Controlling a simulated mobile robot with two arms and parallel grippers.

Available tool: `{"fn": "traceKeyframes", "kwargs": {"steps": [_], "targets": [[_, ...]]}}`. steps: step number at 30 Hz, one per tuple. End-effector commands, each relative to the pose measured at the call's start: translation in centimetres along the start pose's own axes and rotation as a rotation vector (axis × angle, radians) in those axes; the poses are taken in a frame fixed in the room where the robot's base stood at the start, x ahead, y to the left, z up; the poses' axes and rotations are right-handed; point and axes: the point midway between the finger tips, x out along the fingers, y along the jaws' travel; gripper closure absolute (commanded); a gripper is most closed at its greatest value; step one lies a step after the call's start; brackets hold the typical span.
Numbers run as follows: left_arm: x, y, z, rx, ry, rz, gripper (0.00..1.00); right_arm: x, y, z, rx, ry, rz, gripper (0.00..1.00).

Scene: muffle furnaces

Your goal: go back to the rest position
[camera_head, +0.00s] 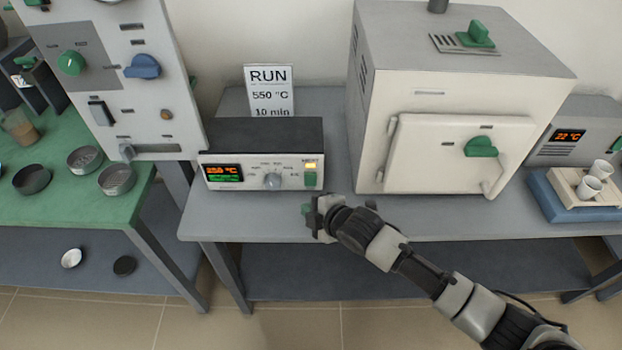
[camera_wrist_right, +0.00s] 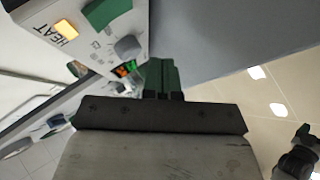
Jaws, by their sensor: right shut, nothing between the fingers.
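My right gripper (camera_head: 312,215) is shut and empty in the head view. It is in front of the controller box (camera_head: 262,155), a little below its green switch (camera_head: 310,178) and near the table's front edge. In the right wrist view the green fingertips (camera_wrist_right: 161,78) are together, with the controller's lit HEAT lamp (camera_wrist_right: 67,28) and grey knob (camera_wrist_right: 128,47) beyond them. The controller's display reads about 250 °C in the head view. My left gripper does not show.
The closed furnace (camera_head: 450,100) stands right of the controller on the grey table (camera_head: 220,222). A sign (camera_head: 269,90) behind reads RUN, 550 °C, 10 min. A green bench (camera_head: 65,190) with dishes is at left. A blue tray block (camera_head: 560,205) with white crucibles is at right.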

Motion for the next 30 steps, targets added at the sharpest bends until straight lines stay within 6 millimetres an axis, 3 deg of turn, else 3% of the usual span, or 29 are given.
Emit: {"fn": "traceKeyframes", "kwargs": {"steps": [3, 22, 26, 30], "targets": [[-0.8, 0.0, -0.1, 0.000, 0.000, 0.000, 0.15, -0.6, -0.2, -0.4, 0.000, 0.000, 0.000, 1.00], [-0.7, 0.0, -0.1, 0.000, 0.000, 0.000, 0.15, -0.9, -0.8, -0.8, 0.032, -0.003, -0.007, 1.00], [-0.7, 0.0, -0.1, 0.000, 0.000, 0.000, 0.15, -2.8, -2.5, -1.9, 0.196, -0.032, -0.040, 1.00], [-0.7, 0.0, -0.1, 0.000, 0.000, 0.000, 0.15, -7.3, -5.0, -2.0, 0.522, -0.140, -0.090, 1.00]]}}
